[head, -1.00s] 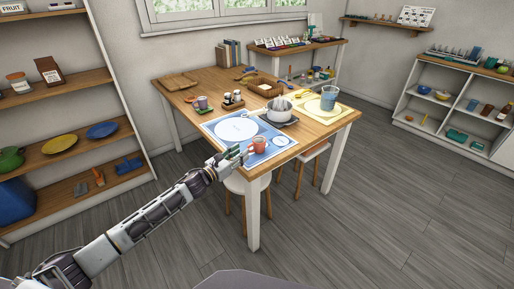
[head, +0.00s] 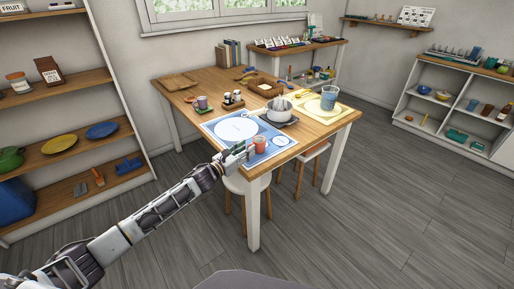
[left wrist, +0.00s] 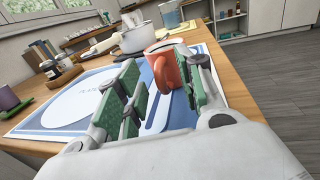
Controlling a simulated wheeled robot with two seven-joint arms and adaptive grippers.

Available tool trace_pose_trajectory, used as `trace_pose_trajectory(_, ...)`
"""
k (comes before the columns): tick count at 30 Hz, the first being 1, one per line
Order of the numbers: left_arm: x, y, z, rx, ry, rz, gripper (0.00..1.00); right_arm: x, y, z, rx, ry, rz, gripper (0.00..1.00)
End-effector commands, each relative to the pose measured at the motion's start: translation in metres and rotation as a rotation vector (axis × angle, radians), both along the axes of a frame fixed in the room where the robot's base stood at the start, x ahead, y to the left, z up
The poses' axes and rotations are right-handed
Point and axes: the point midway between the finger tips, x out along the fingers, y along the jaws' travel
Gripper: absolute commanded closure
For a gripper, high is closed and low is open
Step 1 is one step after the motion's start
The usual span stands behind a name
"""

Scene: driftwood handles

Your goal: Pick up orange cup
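The orange cup (head: 260,144) stands upright on the blue placemat (head: 220,126) near the table's front edge. It also shows in the left wrist view (left wrist: 168,66), with its handle toward my gripper. My left gripper (head: 243,153) is at the left side of the cup, low over the mat. In the left wrist view its green-padded fingers are apart, with the cup's handle side between them near the right finger. I cannot tell whether that finger touches the cup. The right finger hides part of the cup. My right gripper is not in view.
A metal pot (head: 279,109) stands behind the cup. A blue cup (head: 328,97) is on the yellow placemat (head: 312,110). A purple cup (head: 202,102) and a condiment holder (head: 233,100) stand at the left. Stools (head: 246,187) are under the table's front edge.

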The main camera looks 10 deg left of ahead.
Motion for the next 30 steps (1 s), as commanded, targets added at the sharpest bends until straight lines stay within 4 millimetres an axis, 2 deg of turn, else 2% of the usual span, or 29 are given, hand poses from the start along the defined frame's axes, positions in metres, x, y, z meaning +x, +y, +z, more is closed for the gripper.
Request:
trace_pose_trajectory(9,0.017,-0.008,0.000,0.000,0.000,0.001,0.62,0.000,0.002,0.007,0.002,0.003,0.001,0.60)
trace_pose_trajectory(26,0.018,-0.009,0.000,0.000,0.001,0.000,0.62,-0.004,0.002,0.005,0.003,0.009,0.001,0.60)
trace_pose_trajectory(30,0.018,-0.009,0.000,0.000,0.001,0.000,0.80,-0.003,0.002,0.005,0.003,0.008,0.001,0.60)
